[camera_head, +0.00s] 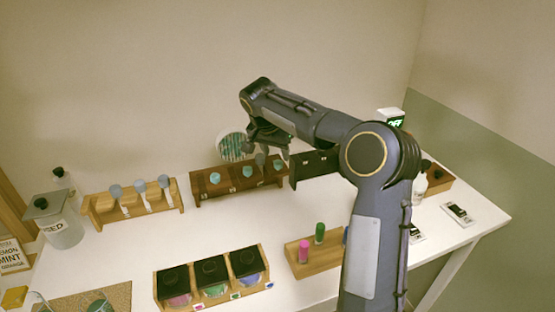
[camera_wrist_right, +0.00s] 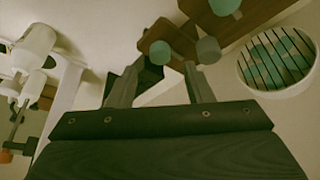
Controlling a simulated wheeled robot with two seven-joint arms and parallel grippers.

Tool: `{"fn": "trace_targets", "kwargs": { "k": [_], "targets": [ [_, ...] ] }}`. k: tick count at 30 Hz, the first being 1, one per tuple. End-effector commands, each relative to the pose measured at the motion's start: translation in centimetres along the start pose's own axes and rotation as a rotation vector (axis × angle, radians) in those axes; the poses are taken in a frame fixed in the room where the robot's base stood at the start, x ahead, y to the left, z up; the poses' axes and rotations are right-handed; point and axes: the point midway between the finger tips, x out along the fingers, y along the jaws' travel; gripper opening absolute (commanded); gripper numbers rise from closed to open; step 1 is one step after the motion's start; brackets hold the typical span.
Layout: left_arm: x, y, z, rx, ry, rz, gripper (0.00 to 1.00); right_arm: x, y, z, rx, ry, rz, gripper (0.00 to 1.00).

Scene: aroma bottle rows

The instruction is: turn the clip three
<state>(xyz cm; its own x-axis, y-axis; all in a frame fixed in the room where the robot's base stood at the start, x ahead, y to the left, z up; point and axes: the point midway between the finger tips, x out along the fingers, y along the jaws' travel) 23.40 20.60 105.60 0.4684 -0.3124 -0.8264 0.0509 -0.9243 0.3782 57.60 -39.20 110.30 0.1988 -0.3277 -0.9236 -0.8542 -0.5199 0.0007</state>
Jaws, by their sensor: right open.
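A dark wooden rack (camera_head: 232,188) stands along the back of the white table and bears several teal and grey round-topped pieces, among them a teal piece (camera_head: 215,178) at its left. I cannot tell which piece is clip three. My right gripper (camera_head: 272,152) hangs over the right end of this rack with its fingers apart. In the right wrist view the open fingers (camera_wrist_right: 164,70) point toward the rack (camera_wrist_right: 150,36), and a grey knob (camera_wrist_right: 160,52) shows beyond the gap between them. A second grey knob (camera_wrist_right: 208,50) is beside the right finger. Contact is unclear. My left gripper is out of view.
A light wooden rack (camera_head: 105,214) with grey-topped pieces stands left of the dark rack. A three-part lidded box (camera_head: 164,299) and a wooden tray (camera_head: 322,262) with pink and green bottles are in front. A round barred vent (camera_head: 232,147) is behind. The middle table is clear.

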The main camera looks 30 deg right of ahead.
Motion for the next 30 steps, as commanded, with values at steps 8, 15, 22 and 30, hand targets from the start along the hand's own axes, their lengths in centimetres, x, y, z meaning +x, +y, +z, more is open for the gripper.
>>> {"fn": "trace_targets", "kwargs": {
  "k": [8,15,22,30],
  "targets": [
    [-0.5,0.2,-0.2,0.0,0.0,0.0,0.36,3.6,0.0,0.0,-0.001,-0.001,0.001,0.46],
    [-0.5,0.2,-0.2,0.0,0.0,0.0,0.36,4.2,0.0,0.0,-0.002,0.0,-0.003,0.46],
    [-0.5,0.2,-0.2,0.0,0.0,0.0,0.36,4.2,0.0,0.0,-0.002,0.0,-0.002,0.31],
    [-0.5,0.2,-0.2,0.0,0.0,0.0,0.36,4.1,0.0,0.0,-0.002,0.0,-0.002,0.02]
  ]
}}
